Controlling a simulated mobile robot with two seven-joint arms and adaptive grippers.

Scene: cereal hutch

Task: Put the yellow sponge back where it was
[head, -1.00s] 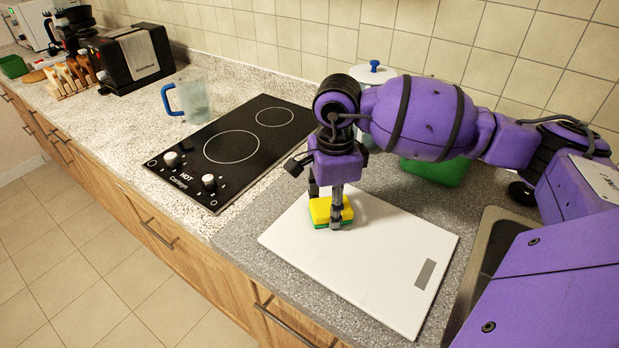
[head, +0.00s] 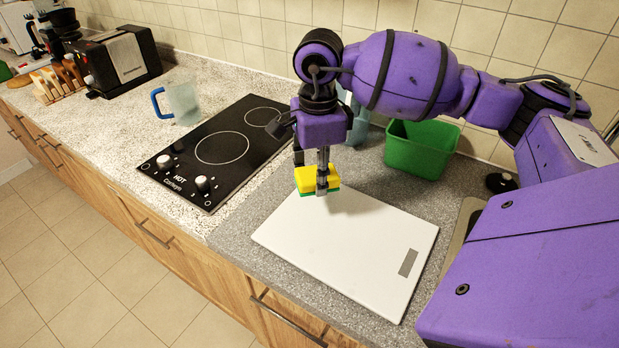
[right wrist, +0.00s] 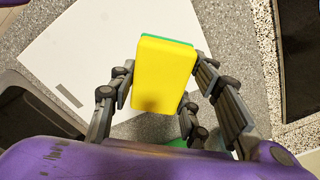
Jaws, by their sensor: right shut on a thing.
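The yellow sponge (head: 312,179) has a green underside. My right gripper (head: 322,186) is shut on it and holds it over the far left part of a white flat board (head: 340,250) with a grey rectangle near one corner. In the right wrist view the sponge (right wrist: 166,75) sits between the fingers of the right gripper (right wrist: 165,100), and the white board (right wrist: 95,60) lies below. The sponge looks raised above the board, but the exact gap is hard to tell. My left gripper does not show.
A green bin (head: 422,150) stands at the back by the tiled wall. A black hob (head: 220,150) lies to the left, with a blue-handled jug (head: 182,104) beyond it. A black toaster (head: 122,62) stands farther left. A sink edge (head: 452,240) is at the right.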

